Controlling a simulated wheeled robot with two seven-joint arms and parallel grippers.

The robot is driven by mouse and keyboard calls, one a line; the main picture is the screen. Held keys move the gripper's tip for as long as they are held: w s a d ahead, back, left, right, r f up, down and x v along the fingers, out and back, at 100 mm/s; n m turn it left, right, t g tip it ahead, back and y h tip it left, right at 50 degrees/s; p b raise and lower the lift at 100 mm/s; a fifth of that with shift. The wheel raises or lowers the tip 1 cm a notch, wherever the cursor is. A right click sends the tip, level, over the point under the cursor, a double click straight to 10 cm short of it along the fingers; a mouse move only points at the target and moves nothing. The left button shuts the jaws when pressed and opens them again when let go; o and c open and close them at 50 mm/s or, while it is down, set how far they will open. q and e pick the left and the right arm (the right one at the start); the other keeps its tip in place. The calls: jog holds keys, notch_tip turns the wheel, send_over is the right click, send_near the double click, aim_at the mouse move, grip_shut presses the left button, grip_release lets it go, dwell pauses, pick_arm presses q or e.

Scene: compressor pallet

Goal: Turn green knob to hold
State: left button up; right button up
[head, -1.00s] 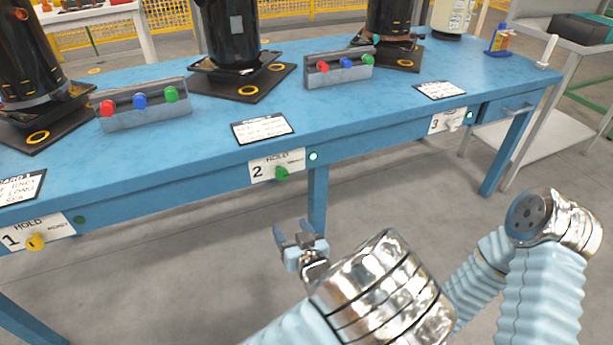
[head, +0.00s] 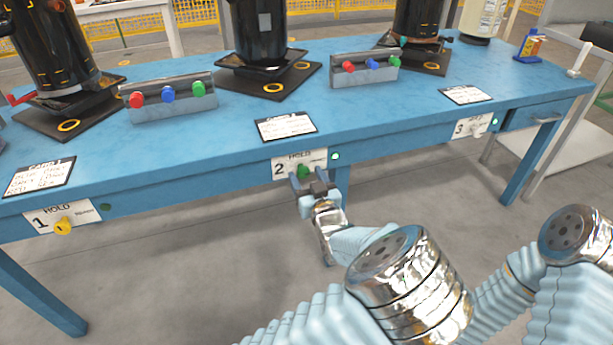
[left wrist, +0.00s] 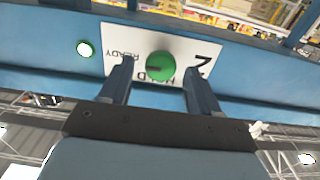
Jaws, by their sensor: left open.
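The green knob (head: 303,172) sits on the white plate marked 2 (head: 281,168) on the front edge of the blue table. In the left wrist view the green knob (left wrist: 160,66) shows between the two fingers, beyond their tips. The plate (left wrist: 206,52) reads HOLD and READY there, upside down. My left gripper (head: 313,178) is open and close in front of the green knob; it also shows in the left wrist view (left wrist: 160,75). I cannot tell whether the fingers touch the knob. My right gripper is not in view.
A lit indicator (head: 336,156) is right of plate 2. A yellow knob (head: 63,227) is on plate 1 and a pale knob (head: 479,131) on plate 3. The blue table (head: 215,130) carries button boxes, black machines and cards. Open floor lies in front.

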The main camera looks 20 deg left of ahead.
pick_arm(q)
jog(key=shift+w+a, duration=0.25)
jog(key=shift+w, duration=0.05)
jog(key=c, duration=1)
jog(key=shift+f+n+b, duration=0.15)
jog(key=shift+n+b, duration=0.45)
jog(key=shift+b, duration=0.2)
jog(key=n+b, duration=0.6)
jog(key=shift+s+a+f, duration=0.1)
jog(key=shift+f, duration=0.1)
jog(key=n+b, duration=0.8)
jog(key=b, duration=0.1)
jog(key=shift+f+b, duration=0.1)
jog(key=shift+b, duration=0.25)
jog(key=shift+r+n+b, duration=0.2)
jog(key=shift+n+b, duration=1.2)
jog(key=shift+b, duration=0.2)
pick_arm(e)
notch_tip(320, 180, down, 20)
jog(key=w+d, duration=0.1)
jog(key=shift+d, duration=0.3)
